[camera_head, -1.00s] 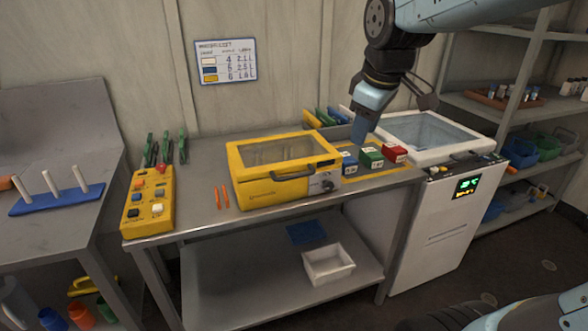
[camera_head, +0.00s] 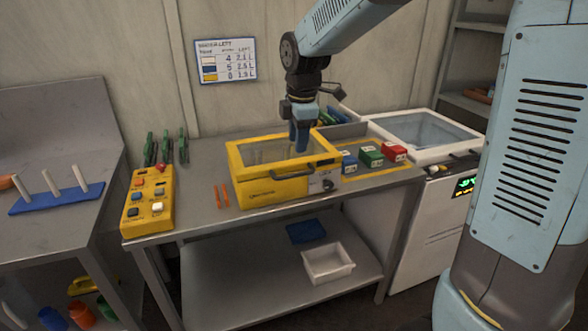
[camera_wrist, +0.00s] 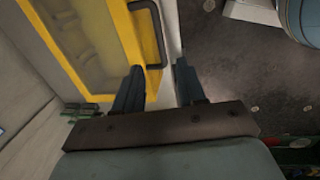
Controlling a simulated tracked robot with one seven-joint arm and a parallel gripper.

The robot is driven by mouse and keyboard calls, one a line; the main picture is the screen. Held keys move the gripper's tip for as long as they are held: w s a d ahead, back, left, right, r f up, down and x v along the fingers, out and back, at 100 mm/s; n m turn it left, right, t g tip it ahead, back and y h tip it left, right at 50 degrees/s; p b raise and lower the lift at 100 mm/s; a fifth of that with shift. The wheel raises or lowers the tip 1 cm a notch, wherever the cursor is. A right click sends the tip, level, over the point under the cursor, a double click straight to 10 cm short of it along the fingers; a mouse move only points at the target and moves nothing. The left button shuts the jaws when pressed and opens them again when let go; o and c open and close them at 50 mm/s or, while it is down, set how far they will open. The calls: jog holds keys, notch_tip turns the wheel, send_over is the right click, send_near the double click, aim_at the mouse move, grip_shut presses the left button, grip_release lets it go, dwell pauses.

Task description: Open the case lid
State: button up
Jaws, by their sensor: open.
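The yellow case (camera_head: 270,192) stands on the grey workbench with its windowed lid (camera_head: 250,152) down. A dark handle (camera_head: 280,175) runs along its front, and a dark knob sits at the front right. My gripper (camera_head: 298,150) points down over the right part of the lid in the head view and hides part of the window. There the case lid (camera_wrist: 95,45) lies at the left and the dark handle (camera_wrist: 155,35) is just beyond the fingertips. I see no clear contact.
A yellow button box (camera_head: 147,200) and two orange sticks (camera_head: 221,195) are left of the case. Blue, green (camera_head: 370,156) and red boxes stand to its right, beside a white glass-topped unit (camera_head: 425,130). A white tray (camera_head: 328,263) is on the lower shelf.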

aim_at(295, 174)
jog(key=f, duration=0.3)
jog(key=w+f, duration=0.1)
jog(key=f, duration=0.6)
jog(key=shift+w+a+f, duration=0.2)
jog(key=shift+w+a, duration=0.05)
jog(key=shift+w, duration=0.15)
jog(key=shift+c, duration=0.3)
grip_shut()
